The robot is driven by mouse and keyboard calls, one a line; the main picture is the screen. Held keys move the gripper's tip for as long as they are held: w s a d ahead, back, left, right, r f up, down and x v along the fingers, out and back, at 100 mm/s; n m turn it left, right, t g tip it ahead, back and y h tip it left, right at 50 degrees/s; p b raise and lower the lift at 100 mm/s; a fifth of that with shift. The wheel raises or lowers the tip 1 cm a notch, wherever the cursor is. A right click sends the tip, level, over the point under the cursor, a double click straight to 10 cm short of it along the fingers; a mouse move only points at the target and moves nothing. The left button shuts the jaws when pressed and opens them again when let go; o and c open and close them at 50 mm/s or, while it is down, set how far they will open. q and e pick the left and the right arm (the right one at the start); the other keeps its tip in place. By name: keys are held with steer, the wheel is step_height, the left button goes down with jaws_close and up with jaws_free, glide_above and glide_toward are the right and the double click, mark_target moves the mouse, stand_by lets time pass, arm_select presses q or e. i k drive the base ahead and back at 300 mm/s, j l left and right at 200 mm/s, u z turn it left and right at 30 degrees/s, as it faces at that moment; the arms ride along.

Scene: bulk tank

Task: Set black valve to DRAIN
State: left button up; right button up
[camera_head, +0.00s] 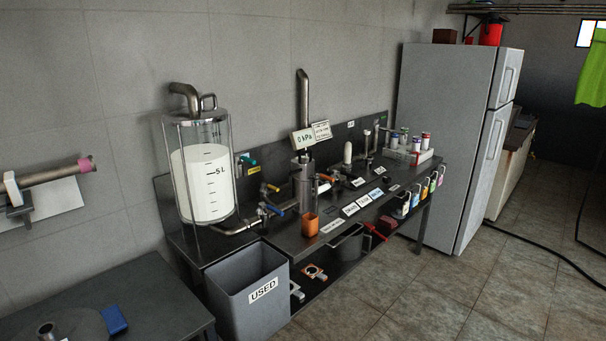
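The black valve cannot be made out for certain among the small dark fittings on the bench. A row of white label cards (351,209) lies along the bench's front; their print is too small to read surely. Several valve handles show near the tank: a teal one (248,160), a blue one (273,209) and an orange one (270,187). Neither of my grippers is in view.
A grey bin marked USED (240,306) stands before the bench's left end. An orange cup (310,224) sits near the bench's front edge. Several coloured tags (415,195) hang at its right front. A fridge (446,140) stands to the right. The floor (440,285) in front is mostly clear.

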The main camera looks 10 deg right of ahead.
mark_target(349, 175)
steer(key=i+l+z, duration=0.15)
steer(key=i+z, duration=0.65)
steer(key=i, duration=0.15)
steer(key=i+l+u, duration=0.25)
steer(key=i, duration=0.3)
steer(key=i+l+u, duration=0.2)
steer(key=i+l, duration=0.2)
steer(key=i, duration=0.1)
